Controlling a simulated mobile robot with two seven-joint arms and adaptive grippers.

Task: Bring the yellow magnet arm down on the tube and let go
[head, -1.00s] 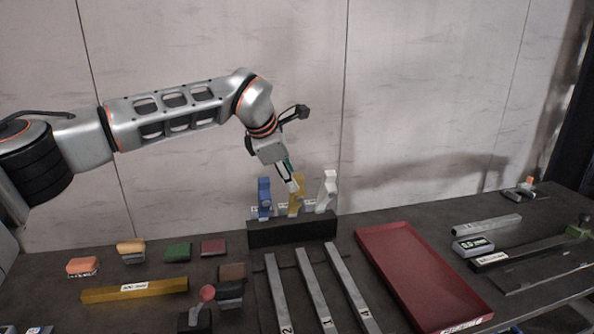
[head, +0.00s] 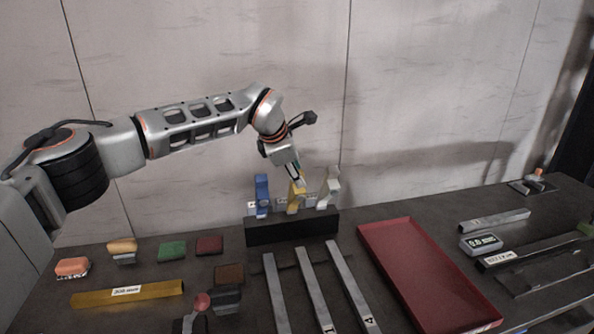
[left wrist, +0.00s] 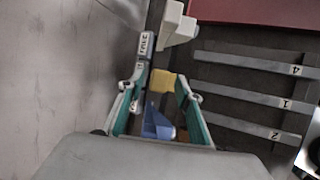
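The yellow magnet arm (head: 295,202) stands between a blue arm (head: 262,192) and a white arm (head: 329,188) on a black block (head: 291,230) near the wall. My left gripper (head: 299,180) reaches down onto its upper end from above. The blue arm (left wrist: 156,123) shows between the fingers nearer the palm. Three grey tubes (head: 312,285) with number labels lie in front of the block. My right gripper is out of view.
A red tray (head: 375,240) lies right of the grey tubes. A small display (head: 481,243) and a grey bar (head: 494,220) lie further right. A yellow labelled bar (head: 127,293) and several coloured blocks (head: 173,251) lie at left. The wall is close behind the block.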

